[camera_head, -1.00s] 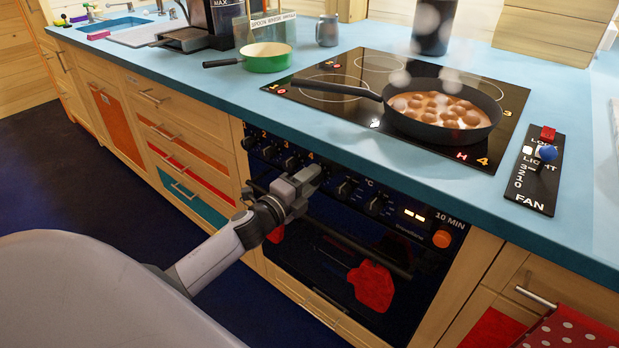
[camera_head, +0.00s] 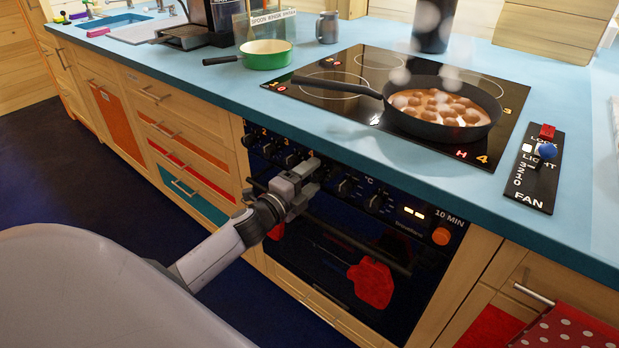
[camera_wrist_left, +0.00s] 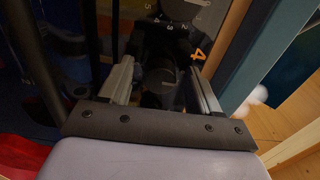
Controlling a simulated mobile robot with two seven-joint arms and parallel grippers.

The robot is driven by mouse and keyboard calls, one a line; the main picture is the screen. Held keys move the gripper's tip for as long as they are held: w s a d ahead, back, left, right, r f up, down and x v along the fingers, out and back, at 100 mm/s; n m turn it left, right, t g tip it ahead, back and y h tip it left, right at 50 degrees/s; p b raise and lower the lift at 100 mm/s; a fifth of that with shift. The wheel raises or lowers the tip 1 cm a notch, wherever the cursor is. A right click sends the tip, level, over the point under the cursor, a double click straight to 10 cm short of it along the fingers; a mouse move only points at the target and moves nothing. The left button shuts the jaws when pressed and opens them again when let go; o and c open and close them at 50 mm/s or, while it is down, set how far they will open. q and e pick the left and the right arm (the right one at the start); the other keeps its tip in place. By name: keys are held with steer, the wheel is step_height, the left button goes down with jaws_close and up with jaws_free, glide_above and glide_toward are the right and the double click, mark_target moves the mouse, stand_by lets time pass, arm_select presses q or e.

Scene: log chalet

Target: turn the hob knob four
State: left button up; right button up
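The oven's front panel carries a row of black knobs below the worktop edge. My left gripper (camera_head: 304,178) is at this panel, covering the spot of hob knob four in the head view. In the left wrist view, a dark knob (camera_wrist_left: 162,82) sits between my gripper's two fingers (camera_wrist_left: 160,75), beside an orange 4. The fingers stand apart, one on each side of the knob; I cannot tell whether they touch it. The black hob (camera_head: 340,92) above shows a lit H and 4 at its front right. My right gripper is not in view.
A black pan (camera_head: 440,118) with brown round food stands on the hob, steam above it. A green pan (camera_head: 267,55) stands left of the hob. A fan and light panel (camera_head: 533,180) lies at the right. The oven handle and a red mitt (camera_head: 371,285) are below the knobs.

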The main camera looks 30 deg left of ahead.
arm_select(q)
steer(key=s, duration=0.7)
steer(key=shift+a, duration=0.3)
steer(key=shift+s, duration=0.1)
stand_by(0.4)
steer(key=s+d+f+n+g+p, duration=0.3)
steer(key=s+d+n+p, duration=0.1)
steer(key=s+d+n, duration=0.3)
steer(key=s+d+f+n+g+p, duration=0.4)
steer(key=s+d+n, duration=0.4)
steer(key=s, duration=0.4)
steer(key=shift+s+f+n+g+h+p, duration=0.2)
steer(key=shift+s+n+g+h+p, duration=0.1)
steer(key=shift+n+p, duration=0.4)
